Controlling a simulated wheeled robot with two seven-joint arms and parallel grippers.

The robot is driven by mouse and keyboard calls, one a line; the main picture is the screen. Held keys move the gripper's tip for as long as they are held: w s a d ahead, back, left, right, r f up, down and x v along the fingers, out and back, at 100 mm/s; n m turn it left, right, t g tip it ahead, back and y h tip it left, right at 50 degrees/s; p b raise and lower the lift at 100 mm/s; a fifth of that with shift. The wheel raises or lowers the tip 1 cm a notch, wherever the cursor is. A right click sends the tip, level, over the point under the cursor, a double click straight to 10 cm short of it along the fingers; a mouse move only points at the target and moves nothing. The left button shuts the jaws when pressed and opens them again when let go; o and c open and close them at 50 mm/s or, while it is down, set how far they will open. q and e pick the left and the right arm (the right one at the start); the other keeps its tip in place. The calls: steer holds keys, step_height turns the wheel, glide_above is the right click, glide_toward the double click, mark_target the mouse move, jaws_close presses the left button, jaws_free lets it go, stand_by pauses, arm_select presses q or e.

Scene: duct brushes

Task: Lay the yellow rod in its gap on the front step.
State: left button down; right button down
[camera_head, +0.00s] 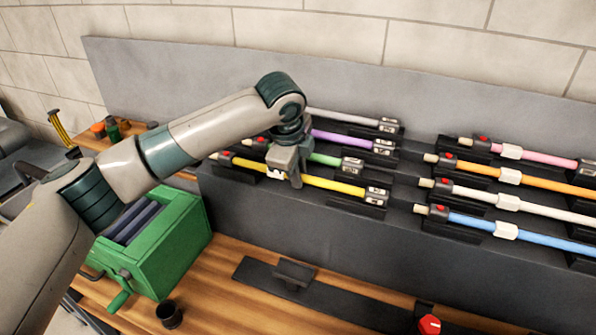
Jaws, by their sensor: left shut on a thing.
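The yellow rod (330,184) lies across the front step (300,215) of the left-hand rack. It has a dark end with a red mark on the left, and a grey block end (376,193) on the right over a black holder (358,207). My left gripper (285,178) is shut on the rod at its white sleeve, left of its middle, with its fingers pointing down. The rod runs in line with the rods behind it. I cannot tell whether it rests fully in its holders. My right gripper is out of view.
Green (325,159), purple (340,139) and grey (340,117) rods lie on the steps behind. Pink, orange, white and blue (480,224) rods lie to the right.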

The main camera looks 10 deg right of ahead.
arm_select(q)
steer(key=shift+f, duration=0.2)
stand_by(0.3)
steer(key=c, duration=1.7)
jaws_free()
steer(key=shift+o, duration=0.4)
steer(key=shift+s+a+r, duration=0.1)
